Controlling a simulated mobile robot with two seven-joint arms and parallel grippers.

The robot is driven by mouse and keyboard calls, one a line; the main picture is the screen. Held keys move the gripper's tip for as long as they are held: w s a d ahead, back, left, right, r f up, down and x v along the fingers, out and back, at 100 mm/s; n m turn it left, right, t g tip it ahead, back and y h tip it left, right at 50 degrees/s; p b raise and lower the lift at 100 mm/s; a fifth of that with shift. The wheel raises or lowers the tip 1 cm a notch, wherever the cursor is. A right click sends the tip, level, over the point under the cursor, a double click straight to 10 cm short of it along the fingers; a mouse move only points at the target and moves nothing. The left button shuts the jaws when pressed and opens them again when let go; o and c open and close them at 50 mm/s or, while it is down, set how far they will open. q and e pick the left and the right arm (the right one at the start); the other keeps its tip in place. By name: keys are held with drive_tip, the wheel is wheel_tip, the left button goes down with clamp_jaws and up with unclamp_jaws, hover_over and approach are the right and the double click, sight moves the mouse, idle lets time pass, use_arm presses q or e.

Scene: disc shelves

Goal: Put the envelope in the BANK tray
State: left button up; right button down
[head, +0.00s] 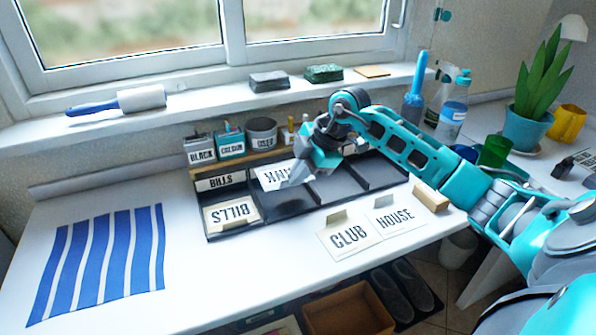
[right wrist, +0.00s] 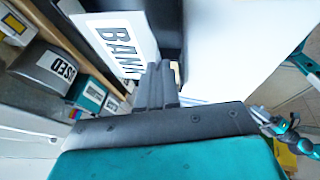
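The white envelope marked BANK (head: 270,178) is over the back of the second compartment from the left in the dark divided tray (head: 290,207); its lettering is upside down in the head view. My right gripper (head: 294,181) is at its right end. In the right wrist view the envelope (right wrist: 112,38) reaches the fingertips (right wrist: 163,68), which are close together and look shut on its edge. The fingers hide that edge, and I cannot tell whether the envelope touches the tray floor. The BANK compartment's label is hidden. My left gripper is not in view.
CLUB (head: 349,238) and HOUSE (head: 394,220) envelopes lie in front of the tray. Labelled pots (head: 231,143) stand behind it. A blue striped sheet (head: 97,262) lies on the left; table around it is clear.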

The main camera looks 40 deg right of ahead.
wheel_tip(320, 180, down, 6)
drive_tip(key=b, duration=0.6)
drive_tip(key=shift+f+b, duration=0.3)
drive_tip(key=shift+b, duration=0.05)
drive_tip(key=shift+f, duration=0.6)
